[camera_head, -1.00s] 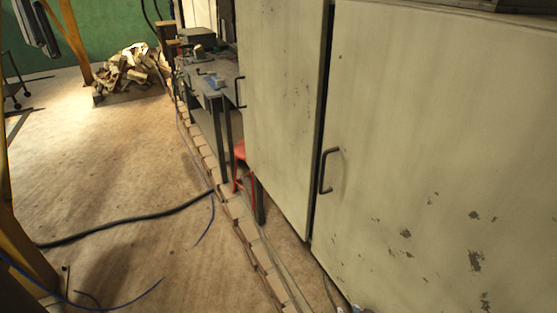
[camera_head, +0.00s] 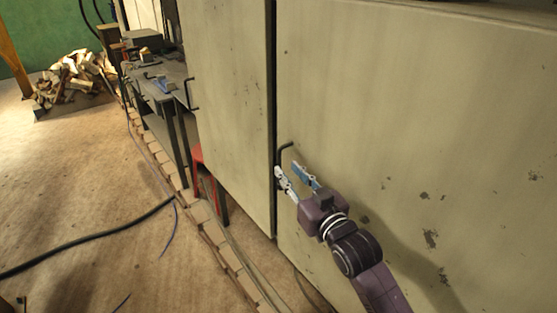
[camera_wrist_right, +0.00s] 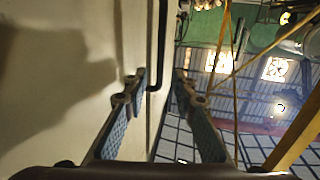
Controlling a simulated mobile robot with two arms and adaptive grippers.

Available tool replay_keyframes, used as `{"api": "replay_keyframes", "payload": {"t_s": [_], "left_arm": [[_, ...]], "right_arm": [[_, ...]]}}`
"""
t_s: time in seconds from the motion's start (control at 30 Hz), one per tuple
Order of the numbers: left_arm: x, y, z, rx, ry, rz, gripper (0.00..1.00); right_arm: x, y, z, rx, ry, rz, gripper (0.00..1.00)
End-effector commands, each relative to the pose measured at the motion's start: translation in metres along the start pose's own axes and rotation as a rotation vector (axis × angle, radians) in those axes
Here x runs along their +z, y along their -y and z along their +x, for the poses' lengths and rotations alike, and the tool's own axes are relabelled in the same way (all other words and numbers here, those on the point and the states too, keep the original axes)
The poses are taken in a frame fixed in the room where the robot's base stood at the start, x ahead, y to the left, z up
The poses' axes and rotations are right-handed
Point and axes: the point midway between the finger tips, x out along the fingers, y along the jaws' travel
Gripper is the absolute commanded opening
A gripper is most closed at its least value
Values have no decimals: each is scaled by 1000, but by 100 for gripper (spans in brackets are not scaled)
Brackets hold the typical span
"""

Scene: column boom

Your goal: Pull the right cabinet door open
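The right cabinet door (camera_head: 400,120) is a large, cream, scuffed panel and looks shut, with a dark gap along its left edge. Its dark bar handle (camera_head: 284,149) is near that edge, its lower part hidden behind my gripper. My right gripper (camera_head: 289,171) is at the handle with its fingers apart. My left gripper is out of view.
The left cabinet door (camera_head: 230,100) is beside the right one. A workbench (camera_head: 160,85), a red stool (camera_head: 197,165) and a row of bricks (camera_head: 205,215) are to the left. A wood pile (camera_head: 75,78) lies further back.

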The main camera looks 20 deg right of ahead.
Motion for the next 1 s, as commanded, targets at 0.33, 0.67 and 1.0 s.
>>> {"api": "replay_keyframes", "payload": {"t_s": [0.33,0.67,1.0], "left_arm": [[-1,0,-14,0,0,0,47],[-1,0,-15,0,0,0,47],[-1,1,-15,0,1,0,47]], "right_arm": [[-1,0,50,1,1,1,25],[1,1,61,0,2,0,25],[1,0,61,0,2,0,2]]}}
